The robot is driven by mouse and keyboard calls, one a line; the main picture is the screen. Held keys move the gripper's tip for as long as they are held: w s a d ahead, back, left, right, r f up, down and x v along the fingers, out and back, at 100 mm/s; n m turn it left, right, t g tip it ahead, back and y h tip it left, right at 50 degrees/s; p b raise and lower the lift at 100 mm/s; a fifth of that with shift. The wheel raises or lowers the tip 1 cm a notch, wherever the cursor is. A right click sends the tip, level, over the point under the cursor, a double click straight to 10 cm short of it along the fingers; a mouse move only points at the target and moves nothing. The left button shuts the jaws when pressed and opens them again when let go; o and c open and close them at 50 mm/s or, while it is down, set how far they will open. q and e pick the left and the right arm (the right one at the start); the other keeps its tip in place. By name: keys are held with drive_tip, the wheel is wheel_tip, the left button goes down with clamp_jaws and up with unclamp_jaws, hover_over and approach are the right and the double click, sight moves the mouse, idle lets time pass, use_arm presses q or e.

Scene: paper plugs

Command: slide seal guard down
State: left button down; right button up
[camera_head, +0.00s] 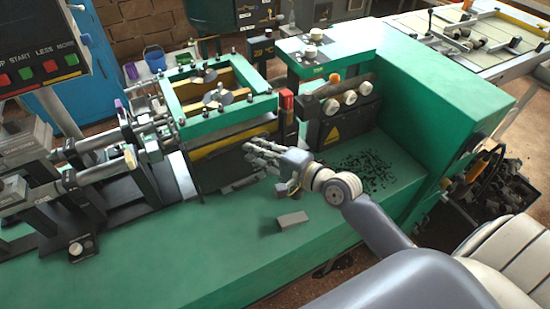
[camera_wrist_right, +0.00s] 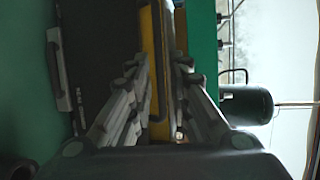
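A dark panel with a yellow edge, which I take to be the seal guard (camera_head: 222,146), stands below the green frame of the machine. In the right wrist view its yellow edge (camera_wrist_right: 149,45) runs upright between my fingers, beside a dark surface. My right gripper (camera_head: 252,151) is at the front of this panel, near its right part. In the right wrist view the fingers of the right gripper (camera_wrist_right: 162,72) are apart, with the yellow edge in the gap. I cannot tell whether they touch it. My left gripper is out of view.
A small grey block (camera_head: 292,220) lies on the green bench in front of my right gripper. A black box with white knobs (camera_head: 348,100) stands right of the panel. Dark scraps (camera_head: 368,168) lie further right. The front of the green bench (camera_head: 190,255) is mostly clear.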

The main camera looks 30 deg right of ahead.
drive_tip(key=v, duration=0.6)
drive_tip(key=shift+s+d, duration=0.15)
drive_tip(key=shift+s, duration=0.15)
drive_tip(key=s+a+f+n+g+h, duration=0.1)
drive_tip(key=s+a+f+n+g, duration=0.4)
drive_tip(key=s+f+n, duration=0.35)
drive_tip(key=s+d+f+n+g+h, duration=0.1)
drive_tip(key=s+f+n+g+h, duration=0.25)
drive_tip(key=s, duration=0.25)
drive_tip(key=s+d+f+n+g+h, duration=0.2)
drive_tip(key=s+f+n, duration=0.15)
drive_tip(key=s, duration=0.25)
wheel_tip(320, 180, down, 27)
drive_tip(key=s+g, duration=0.2)
drive_tip(key=s, duration=0.1)
drive_tip(key=s+d+f, duration=0.3)
drive_tip(key=s+f, duration=1.1)
drive_tip(key=s, duration=0.2)
drive_tip(key=shift+f+n+g, duration=0.3)
drive_tip(key=shift+n+g, duration=0.15)
